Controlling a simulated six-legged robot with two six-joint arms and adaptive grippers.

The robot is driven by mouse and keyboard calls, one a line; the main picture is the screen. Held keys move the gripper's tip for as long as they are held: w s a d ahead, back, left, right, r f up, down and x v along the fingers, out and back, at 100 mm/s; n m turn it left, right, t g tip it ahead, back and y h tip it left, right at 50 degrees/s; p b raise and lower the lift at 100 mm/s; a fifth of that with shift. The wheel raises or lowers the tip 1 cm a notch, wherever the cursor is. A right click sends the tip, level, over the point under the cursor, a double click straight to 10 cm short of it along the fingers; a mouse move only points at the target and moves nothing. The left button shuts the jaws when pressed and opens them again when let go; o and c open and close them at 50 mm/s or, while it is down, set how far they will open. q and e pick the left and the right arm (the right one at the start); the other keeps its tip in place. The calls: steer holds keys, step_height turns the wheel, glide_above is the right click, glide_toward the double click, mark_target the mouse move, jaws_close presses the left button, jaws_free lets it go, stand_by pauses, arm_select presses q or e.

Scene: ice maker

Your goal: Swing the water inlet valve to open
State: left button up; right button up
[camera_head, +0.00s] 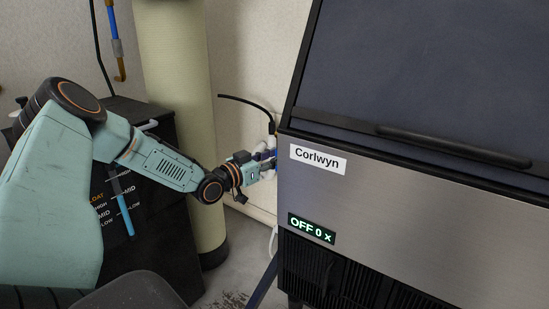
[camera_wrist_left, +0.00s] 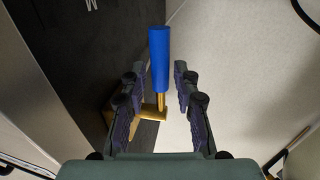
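The water inlet valve shows in the left wrist view as a blue handle (camera_wrist_left: 159,48) on a brass stem and body (camera_wrist_left: 150,112). The handle lies lengthwise in that picture, between the two finger lines. My left gripper (camera_wrist_left: 160,78) is open, with one finger on each side of the handle and visible gaps. In the head view my left gripper (camera_head: 270,160) is at the left rear edge of the ice maker (camera_head: 400,210), where the valve is mostly hidden. My right gripper is in neither view.
The ice maker's display (camera_head: 311,229) reads "OFF 0 x". A tall cream cylinder (camera_head: 178,75) and a black tank (camera_head: 160,240) with level marks stand left of and behind my left arm. A black hose (camera_head: 245,101) runs along the wall above the gripper.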

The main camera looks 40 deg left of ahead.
arm_select(q)
jaws_close()
stand_by(0.3)
